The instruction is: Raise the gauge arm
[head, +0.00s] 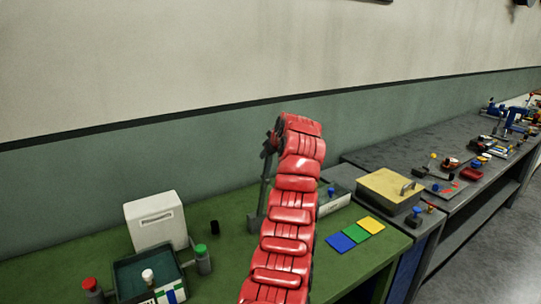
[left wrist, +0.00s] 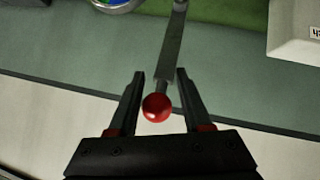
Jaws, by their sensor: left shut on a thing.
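The gauge arm is a dark grey bar (head: 264,192) standing nearly upright from a grey base (head: 257,222) on the green bench, partly hidden by my red arm. In the left wrist view the bar (left wrist: 172,50) runs between the fingers and ends in a red ball knob (left wrist: 156,107). My left gripper (head: 268,149) is at the top of the bar, shut on the gauge arm near its knob; its fingers also show in the left wrist view (left wrist: 160,76). The knob is hidden in the head view. My right gripper is not in view.
A white box (head: 155,220) and a dark tray (head: 146,272) with knobs beside it stand at the left. Blue, green and yellow squares (head: 356,233) lie to the right. A yellow-topped box (head: 391,187) and a grey bench (head: 418,142) with several tools are farther right.

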